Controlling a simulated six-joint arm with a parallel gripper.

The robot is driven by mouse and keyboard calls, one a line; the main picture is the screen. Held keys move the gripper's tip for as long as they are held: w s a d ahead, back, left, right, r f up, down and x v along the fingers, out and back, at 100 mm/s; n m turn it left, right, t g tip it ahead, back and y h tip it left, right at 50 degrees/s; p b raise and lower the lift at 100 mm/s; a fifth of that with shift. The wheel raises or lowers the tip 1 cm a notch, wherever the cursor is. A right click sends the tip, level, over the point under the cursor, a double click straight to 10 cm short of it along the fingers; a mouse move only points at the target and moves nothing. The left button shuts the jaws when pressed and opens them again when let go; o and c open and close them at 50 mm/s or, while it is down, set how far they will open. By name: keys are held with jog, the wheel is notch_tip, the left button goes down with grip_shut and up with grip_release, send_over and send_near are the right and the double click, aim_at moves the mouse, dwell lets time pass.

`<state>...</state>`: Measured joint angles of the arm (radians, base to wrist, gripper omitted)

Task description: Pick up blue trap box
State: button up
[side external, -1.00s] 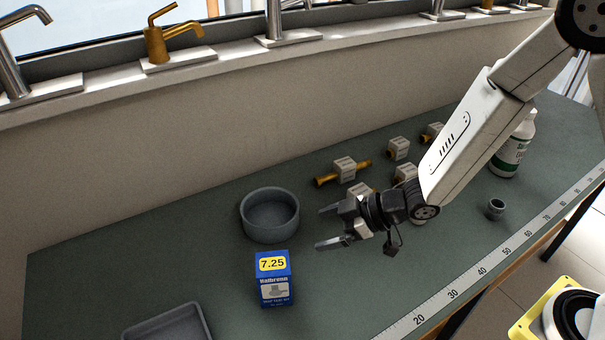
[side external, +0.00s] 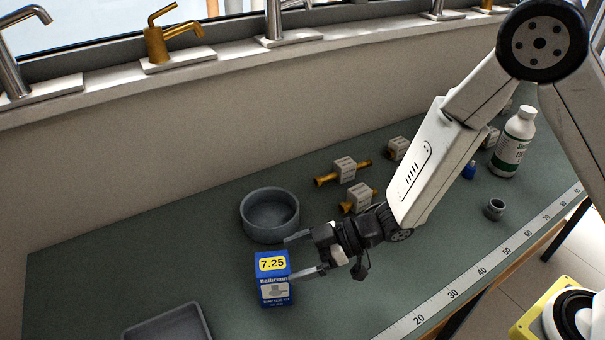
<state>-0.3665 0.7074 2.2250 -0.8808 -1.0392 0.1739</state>
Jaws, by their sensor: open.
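The blue trap box (side external: 273,281) stands upright on the green-grey counter, with a yellow 7.25 label near its top. My gripper (side external: 297,256) is open, just to the right of the box. One finger lies behind the box's upper right, near the round bowl. The other finger overlaps the box's right edge in this view. I cannot tell whether either finger touches the box. Nothing is held between the fingers.
A round grey bowl (side external: 270,236) stands just behind the box. A grey tray (side external: 168,328) lies at the front left. Brass fittings with white tags (side external: 344,170) lie behind my arm. A white bottle (side external: 512,143) and small grey cup (side external: 495,208) stand at right.

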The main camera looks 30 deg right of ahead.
aim_at(276, 263)
jog(key=shift+x, duration=2.65)
jog(key=shift+w+d+f, duration=0.1)
jog(key=shift+f, duration=0.05)
jog(key=c, duration=1.2)
jog(key=shift+c, duration=0.2)
jog(key=shift+r, duration=0.2)
jog(key=shift+r, duration=4.85)
